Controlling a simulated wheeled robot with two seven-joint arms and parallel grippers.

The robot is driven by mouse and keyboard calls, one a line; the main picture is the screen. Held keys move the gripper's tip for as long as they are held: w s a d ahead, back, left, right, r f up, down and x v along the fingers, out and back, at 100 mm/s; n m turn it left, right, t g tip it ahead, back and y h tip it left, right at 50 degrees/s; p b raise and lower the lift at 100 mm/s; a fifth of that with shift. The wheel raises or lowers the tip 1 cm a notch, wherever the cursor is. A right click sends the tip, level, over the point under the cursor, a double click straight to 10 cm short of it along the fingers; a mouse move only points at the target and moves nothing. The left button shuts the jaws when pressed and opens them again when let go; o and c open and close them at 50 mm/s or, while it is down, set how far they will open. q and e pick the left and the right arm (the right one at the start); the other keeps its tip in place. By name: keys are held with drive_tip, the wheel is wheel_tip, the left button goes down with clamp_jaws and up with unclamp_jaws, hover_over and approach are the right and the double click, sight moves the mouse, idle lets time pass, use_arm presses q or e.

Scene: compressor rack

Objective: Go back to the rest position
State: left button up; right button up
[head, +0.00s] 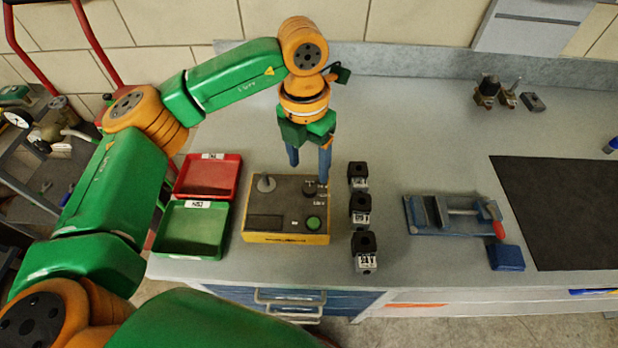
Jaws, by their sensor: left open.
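My left arm comes in from the left and reaches over the bench. Its gripper (308,165) points down with its two blue fingers apart, open and empty. The fingertips are over the back edge of a yellow and dark control box (275,222), close to a black knob (310,187). I cannot tell whether the right finger touches the knob. The box also has a grey knob (265,183) and a green button (313,223). My right gripper is not in view.
A red tray (236,178) and a green tray (221,240) lie left of the box. Three black blocks (361,212) stand in a row to its right. A blue vise (450,215), a blue block (507,258) and a dark mat (560,215) lie further right. The back middle of the bench is clear.

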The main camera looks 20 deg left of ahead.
use_arm(q)
drive_tip(key=shift+r, duration=0.4)
